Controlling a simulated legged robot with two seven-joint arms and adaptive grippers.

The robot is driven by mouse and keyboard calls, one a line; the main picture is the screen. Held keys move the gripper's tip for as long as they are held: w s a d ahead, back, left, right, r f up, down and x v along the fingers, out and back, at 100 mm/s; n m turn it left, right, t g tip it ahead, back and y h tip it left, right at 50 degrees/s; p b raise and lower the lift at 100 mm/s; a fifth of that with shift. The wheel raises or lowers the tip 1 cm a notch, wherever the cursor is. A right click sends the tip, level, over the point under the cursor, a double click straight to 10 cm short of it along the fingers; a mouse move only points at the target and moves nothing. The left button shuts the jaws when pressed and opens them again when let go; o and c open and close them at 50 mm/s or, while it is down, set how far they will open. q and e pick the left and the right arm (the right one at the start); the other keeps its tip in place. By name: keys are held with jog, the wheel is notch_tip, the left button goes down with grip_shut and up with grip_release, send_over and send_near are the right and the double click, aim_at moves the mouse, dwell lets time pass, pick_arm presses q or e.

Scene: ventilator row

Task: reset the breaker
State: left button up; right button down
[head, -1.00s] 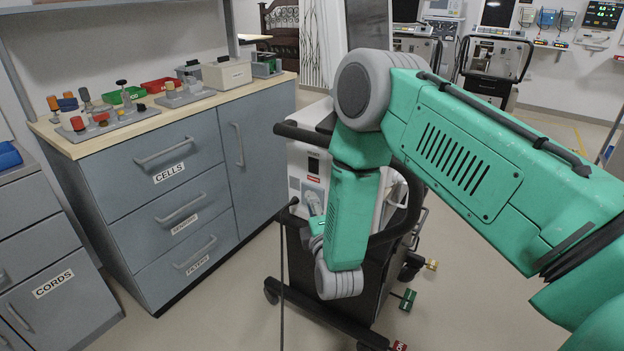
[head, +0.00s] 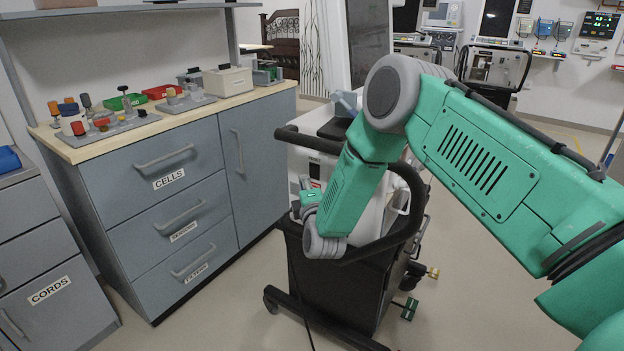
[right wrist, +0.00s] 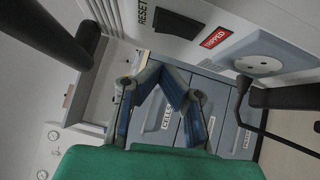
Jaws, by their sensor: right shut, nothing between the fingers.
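The ventilator cart (head: 300,150) stands in the middle of the head view. In the right wrist view its light panel shows a RESET label (right wrist: 143,13), a black rectangular switch (right wrist: 177,23) that looks like the breaker, and a red TRIPPED label (right wrist: 215,38). A round socket (right wrist: 263,61) sits to their right. My right gripper (right wrist: 163,72) is shut and empty, its blue-grey fingers meeting below the switch in the picture, with a visible gap. In the head view the right gripper (head: 306,198) is close to the panel, partly hidden by my forearm. My left gripper is out of view.
A drawer cabinet (head: 150,210) with small parts on its wooden top stands at the left. A black handle rail (head: 405,215) curves around the cart. A dark cord (right wrist: 280,138) hangs near the socket.

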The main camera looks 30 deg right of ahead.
aim_at(312, 169)
jog(key=shift+w+d+r, duration=0.1)
jog(key=shift+w+d, duration=0.15)
jog(key=shift+d, duration=0.35)
jog(key=shift+w+d+r, duration=0.1)
jog(key=shift+w+d, duration=0.1)
jog(key=shift+d, duration=0.35)
jog(key=shift+w+d+r, duration=0.1)
jog(key=shift+w+d, duration=0.15)
jog(key=shift+d, duration=0.35)
jog(key=shift+w+d+r+p, duration=0.1)
jog(key=shift+d+r+p, duration=0.15)
jog(key=shift+p, duration=0.1)
jog(key=shift+r+m+p, duration=0.25)
jog(key=shift+m+p, duration=0.05)
jog(key=shift+p, duration=0.15)
jog(key=shift+f+b, duration=0.2)
jog(key=shift+b, duration=0.1)
jog(key=shift+f, duration=0.15)
